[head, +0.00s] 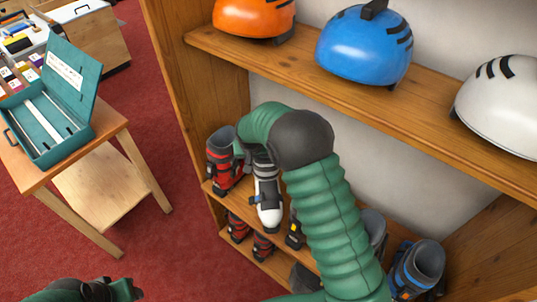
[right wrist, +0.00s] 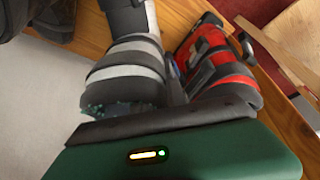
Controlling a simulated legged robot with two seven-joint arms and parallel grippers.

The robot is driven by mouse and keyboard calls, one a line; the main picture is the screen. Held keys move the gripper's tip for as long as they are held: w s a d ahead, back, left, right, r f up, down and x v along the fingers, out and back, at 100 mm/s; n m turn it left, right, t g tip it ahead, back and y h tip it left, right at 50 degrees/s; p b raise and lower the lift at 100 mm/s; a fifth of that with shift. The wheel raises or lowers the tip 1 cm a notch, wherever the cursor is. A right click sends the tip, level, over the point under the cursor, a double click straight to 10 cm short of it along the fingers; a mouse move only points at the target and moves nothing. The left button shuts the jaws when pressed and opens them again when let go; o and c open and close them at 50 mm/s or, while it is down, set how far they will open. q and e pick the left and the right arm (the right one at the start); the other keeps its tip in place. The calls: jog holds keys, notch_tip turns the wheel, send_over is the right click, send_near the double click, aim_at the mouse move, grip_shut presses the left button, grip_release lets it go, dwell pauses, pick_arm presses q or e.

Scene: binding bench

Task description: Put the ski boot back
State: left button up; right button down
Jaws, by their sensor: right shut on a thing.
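The white-and-grey ski boot (head: 267,198) is at the upper boot shelf in the head view, its toe pointing out over the front edge. I cannot tell whether its sole touches the board. My right gripper (right wrist: 165,120) is shut on this boot; in the head view its fingers are mostly hidden behind my green arm. The boot fills the middle of the right wrist view (right wrist: 135,55). A red-and-black boot (head: 224,165) stands close to its left in the head view and beside it in the right wrist view (right wrist: 215,65). My left gripper (head: 115,290) is partly cut off at the bottom edge, its jaws unclear.
A blue-and-grey boot (head: 418,268) stands further right on the shelf, and smaller boots (head: 263,246) sit below. Orange (head: 253,16), blue (head: 362,46) and white (head: 505,100) helmets rest on the shelf above. A table with a teal box (head: 60,95) is left; red carpet lies between.

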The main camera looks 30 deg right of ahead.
jog(key=f, duration=0.2)
jog(key=shift+a+f, duration=0.35)
jog(key=shift+f, duration=0.15)
pick_arm(q)
jog(key=shift+a+r+p, duration=0.1)
jog(key=shift+r+p, duration=0.65)
jog(key=shift+r, duration=0.05)
pick_arm(e)
jog(key=w+d+f, duration=0.1)
jog(key=w+d, duration=0.2)
jog(key=d, duration=0.4)
jog(key=shift+d+f, duration=0.2)
jog(key=shift+d, duration=0.15)
